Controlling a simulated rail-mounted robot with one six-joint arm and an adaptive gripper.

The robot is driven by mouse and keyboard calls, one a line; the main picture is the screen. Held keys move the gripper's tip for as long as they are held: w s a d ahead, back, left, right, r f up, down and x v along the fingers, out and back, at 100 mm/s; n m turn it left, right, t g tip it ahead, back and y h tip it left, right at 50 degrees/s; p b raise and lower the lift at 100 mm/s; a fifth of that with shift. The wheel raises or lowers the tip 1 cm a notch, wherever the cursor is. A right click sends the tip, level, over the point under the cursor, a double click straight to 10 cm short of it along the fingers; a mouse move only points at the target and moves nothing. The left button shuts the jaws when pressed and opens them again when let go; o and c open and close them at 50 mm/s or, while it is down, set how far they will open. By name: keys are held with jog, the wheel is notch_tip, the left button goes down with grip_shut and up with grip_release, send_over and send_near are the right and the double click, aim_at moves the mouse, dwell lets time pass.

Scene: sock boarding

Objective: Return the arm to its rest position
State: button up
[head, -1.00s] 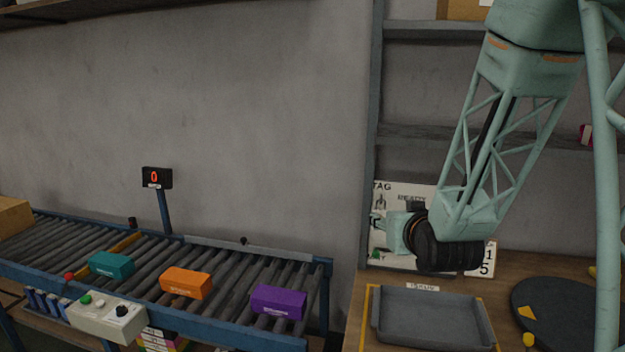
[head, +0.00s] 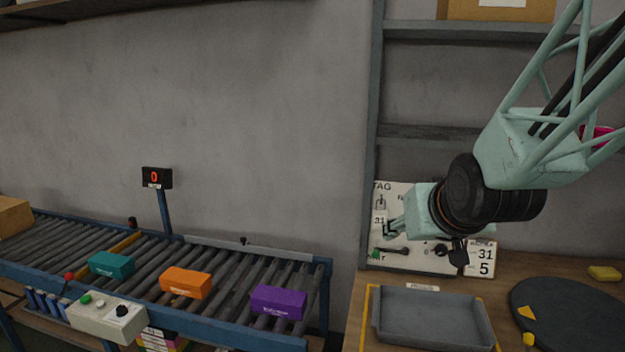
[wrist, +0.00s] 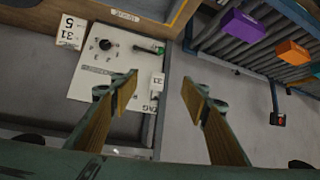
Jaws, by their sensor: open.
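My gripper (head: 390,230) is at the end of my pale green arm, in front of the white tag board (head: 398,262) on the right side of the head view. In the wrist view my gripper (wrist: 158,88) shows two wooden-faced fingers spread wide apart with nothing between them. Behind the fingers lie the tag board (wrist: 88,75) and bare grey wall. The arm is raised above the workbench (head: 520,268) and touches nothing that I can see.
A grey tray (head: 432,318) and a dark round disc (head: 570,315) are on the workbench. The roller conveyor (head: 225,262) at left carries a teal box (head: 111,264), an orange box (head: 186,283) and a purple box (head: 278,302). Shelving (head: 420,132) stands behind the arm.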

jog(key=s+r+g, duration=0.1)
jog(key=s+g, duration=0.2)
jog(key=s, duration=1.5)
jog(key=s+r+g, duration=0.2)
jog(key=s+g, duration=0.1)
jog(key=s, duration=1.6)
jog(key=shift+s+a+r, duration=0.15)
jog(key=shift+a+r, duration=0.15)
jog(key=shift+r, duration=0.2)
notch_tip(320, 180, up, 19)
jog(key=p, duration=1.9)
jog(key=shift+f, duration=0.15)
jog(key=shift+d+f, duration=0.1)
